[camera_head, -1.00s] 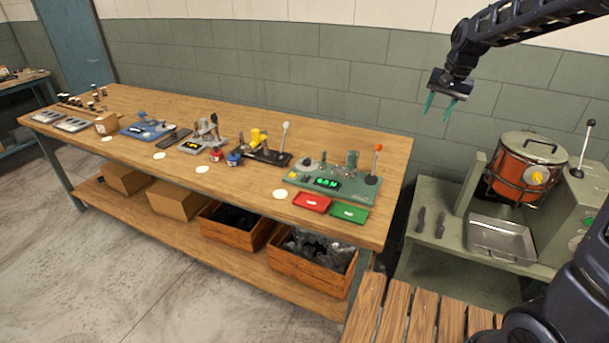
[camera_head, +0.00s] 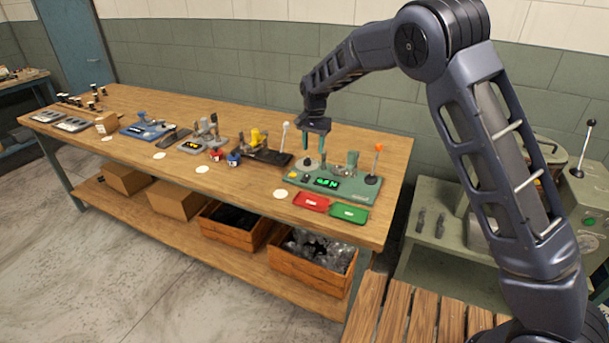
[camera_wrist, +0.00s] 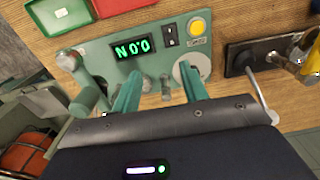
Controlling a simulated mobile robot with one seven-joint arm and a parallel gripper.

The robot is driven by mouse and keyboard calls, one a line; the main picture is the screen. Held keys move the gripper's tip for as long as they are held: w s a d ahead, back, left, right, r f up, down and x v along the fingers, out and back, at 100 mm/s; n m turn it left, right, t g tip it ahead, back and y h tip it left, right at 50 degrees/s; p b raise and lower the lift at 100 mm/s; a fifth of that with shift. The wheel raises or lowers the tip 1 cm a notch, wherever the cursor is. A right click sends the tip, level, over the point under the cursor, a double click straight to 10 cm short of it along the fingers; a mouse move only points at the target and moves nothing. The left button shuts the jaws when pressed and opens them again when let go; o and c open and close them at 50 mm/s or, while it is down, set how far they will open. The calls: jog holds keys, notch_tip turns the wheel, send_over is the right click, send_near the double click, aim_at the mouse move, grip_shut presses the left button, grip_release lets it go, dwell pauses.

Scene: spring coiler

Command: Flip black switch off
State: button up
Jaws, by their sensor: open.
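The black switch (camera_wrist: 170,35) is a small rocker on the green machine (camera_wrist: 210,45), between the lit display and the yellow button in the wrist view. Its rocker position is too small to read. In the head view the green machine (camera_head: 345,195) stands at the right end of the workbench; the switch is hard to make out there. My gripper (camera_head: 314,155) is above the back left part of this machine. In the wrist view my gripper (camera_wrist: 160,82) is open and empty, its two teal fingers apart; the switch lies ahead of the fingertips, not visibly touched.
The display (camera_wrist: 133,47) glows green. A yellow button (camera_wrist: 197,27) sits beside the switch. A red-knobbed lever (camera_head: 377,160) rises at the machine's right. A red tray (camera_head: 311,202) and green tray (camera_head: 349,213) lie in front. A black-based device (camera_head: 265,155) stands to the left.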

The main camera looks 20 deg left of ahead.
aim_at(305, 179)
jog(key=a+f, duration=0.1)
jog(key=f, duration=0.3)
jog(key=s+f, duration=0.1)
jog(key=f, duration=0.3)
jog(key=a+f, duration=0.1)
jog(key=f, duration=0.3)
jog(key=shift+s+a+f, duration=0.25)
jog(key=shift+a+f, duration=0.05)
jog(key=shift+f, duration=0.05)
